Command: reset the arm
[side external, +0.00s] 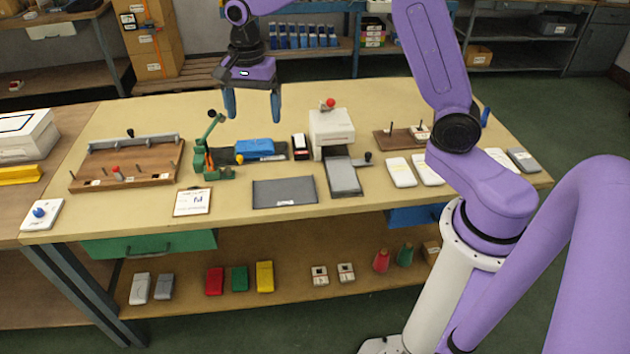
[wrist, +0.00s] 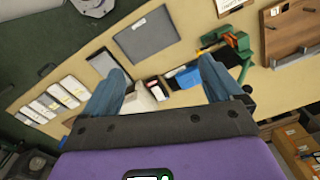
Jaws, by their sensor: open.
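My gripper (side external: 252,104) hangs above the far side of the workbench, fingers pointing down. Its two blue fingers are spread apart with nothing between them. It is above and behind a blue block (side external: 255,147) on a dark mat, and apart from it. In the wrist view my gripper (wrist: 162,88) also shows open and empty, with the bench beyond its fingertips. The blue block (wrist: 186,77) shows between the fingers there.
A green lever press (side external: 206,155), a white machine with a red knob (side external: 331,130) and a wooden board with pegs (side external: 125,165) stand on the bench. A grey mat (side external: 285,192) lies at the front middle. White packets (side external: 400,172) lie to the right. The bench front is partly clear.

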